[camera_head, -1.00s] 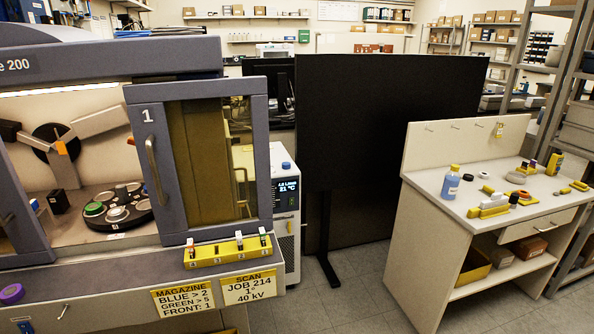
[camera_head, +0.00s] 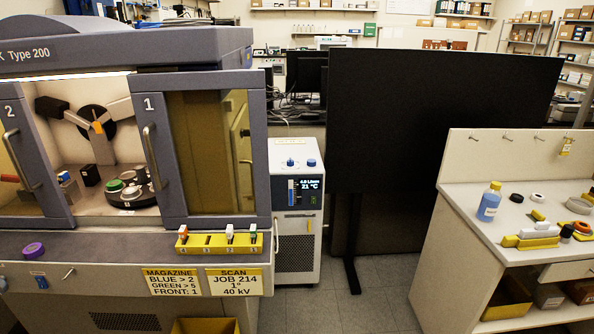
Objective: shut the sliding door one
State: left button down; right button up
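Sliding door one (camera_head: 158,150) is a grey-framed panel with a yellowish window and the number 1, at the right of the machine front. Its vertical handle (camera_head: 152,157) is on the frame's left side. Sliding door two (camera_head: 35,150), marked 2, stands at the left with its own handle (camera_head: 20,162). Between the doors is an open gap showing the lit chamber (camera_head: 112,120), with a dark carousel (camera_head: 135,195) and a green-topped piece inside. Neither of my grippers is in view.
A yellow rack (camera_head: 207,247) with small pieces sits on the ledge below door one. A white chiller (camera_head: 297,215) stands right of the machine. A black panel (camera_head: 430,140) and a workbench (camera_head: 450,230) are further right. Grey floor shows between them.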

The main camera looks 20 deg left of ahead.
aim_at(147, 95)
jog(key=i+l, duration=0.1)
jog(key=l, duration=0.4)
jog(key=i+l+u, duration=0.1)
jog(key=l, duration=0.4)
jog(key=i+l, duration=0.15)
jog(key=l, duration=0.35)
jog(key=i+l, duration=0.1)
jog(key=l, duration=0.4)
jog(key=u, duration=0.05)
